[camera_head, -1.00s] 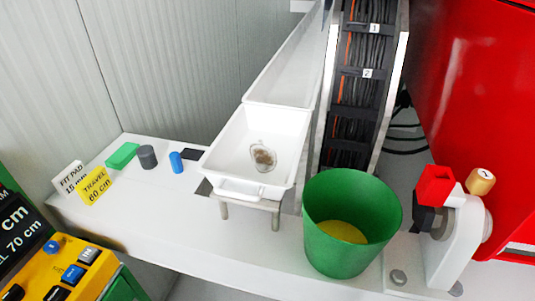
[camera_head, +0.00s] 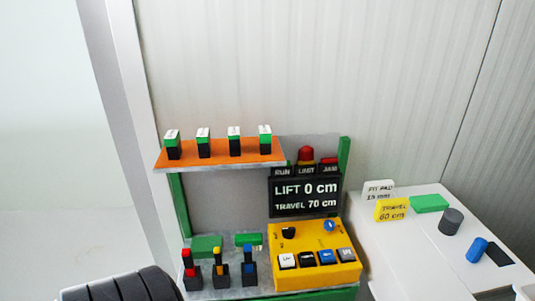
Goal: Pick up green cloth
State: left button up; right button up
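A flat green piece (camera_head: 430,203) lies on the white bench at the right, behind a dark grey cylinder. It looks like a block or folded cloth; I cannot tell which. Two more flat green pieces, one left (camera_head: 207,245) and one right (camera_head: 248,239), are on the control stand behind the levers. Neither of my grippers is in view.
The control stand has a yellow button panel (camera_head: 316,260), a display (camera_head: 305,197) and an orange shelf (camera_head: 220,153) holding several green-black blocks. On the white bench (camera_head: 410,250) are two signs, the grey cylinder (camera_head: 451,221) and a blue cylinder (camera_head: 477,250).

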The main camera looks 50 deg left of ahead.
aim_at(202, 246)
jog(key=u, duration=2.15)
